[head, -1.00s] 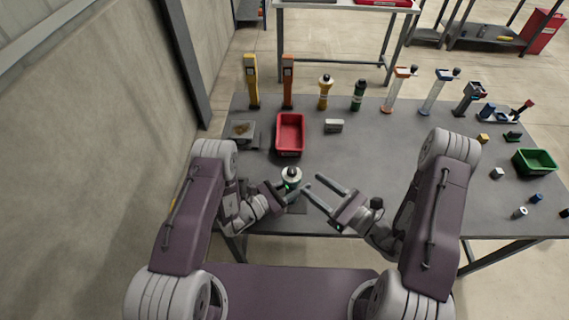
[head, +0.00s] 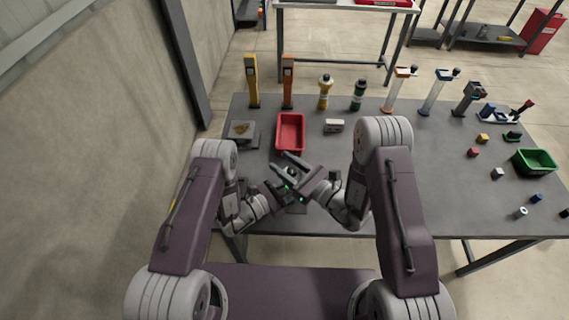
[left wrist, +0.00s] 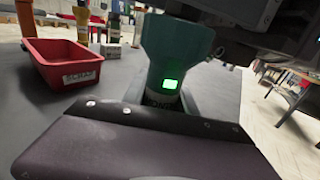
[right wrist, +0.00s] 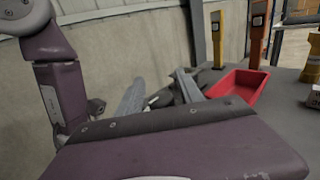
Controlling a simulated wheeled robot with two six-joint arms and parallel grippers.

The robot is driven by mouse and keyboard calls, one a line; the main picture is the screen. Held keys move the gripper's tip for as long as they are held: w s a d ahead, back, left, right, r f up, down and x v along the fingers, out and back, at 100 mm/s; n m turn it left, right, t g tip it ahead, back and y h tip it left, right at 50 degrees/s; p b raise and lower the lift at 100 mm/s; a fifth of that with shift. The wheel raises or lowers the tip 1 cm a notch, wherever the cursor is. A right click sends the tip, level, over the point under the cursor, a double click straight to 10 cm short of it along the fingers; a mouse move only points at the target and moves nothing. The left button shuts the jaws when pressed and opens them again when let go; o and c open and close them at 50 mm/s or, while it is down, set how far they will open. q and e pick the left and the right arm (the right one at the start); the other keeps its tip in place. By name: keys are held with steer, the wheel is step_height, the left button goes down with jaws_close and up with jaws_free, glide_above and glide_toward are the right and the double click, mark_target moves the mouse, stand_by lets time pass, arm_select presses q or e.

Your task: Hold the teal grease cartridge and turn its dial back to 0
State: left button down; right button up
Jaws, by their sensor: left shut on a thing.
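The teal grease cartridge (left wrist: 178,48) stands close up in the left wrist view, with a lit green display and a partly hidden label. My left gripper (head: 284,191) is shut on its body at the front edge of the table. My right gripper (head: 290,168) is over the cartridge's top, its two fingers apart on either side of the dark knob. In the right wrist view the two fingers (right wrist: 160,92) also show apart. The dial's marks are hidden, and I cannot tell whether the fingers touch the dial.
A red bin (head: 290,132) labelled scrap stands just behind the grippers, with a small white-grey box (head: 334,126) to its right. A grey tray (head: 241,133) is left of it. Several upright dispensers line the back edge. A green bin (head: 535,161) and small blocks are at the right.

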jaws_close()
steer(key=shift+w+m+t+h, duration=0.1)
steer(key=shift+m+t+h, duration=0.8)
steer(key=shift+w+d+m+t+h, duration=0.15)
steer(key=shift+d+m+t+h, duration=0.1)
steer(key=shift+m+t+h, duration=0.35)
steer(key=shift+o, duration=1.6)
jaws_free()
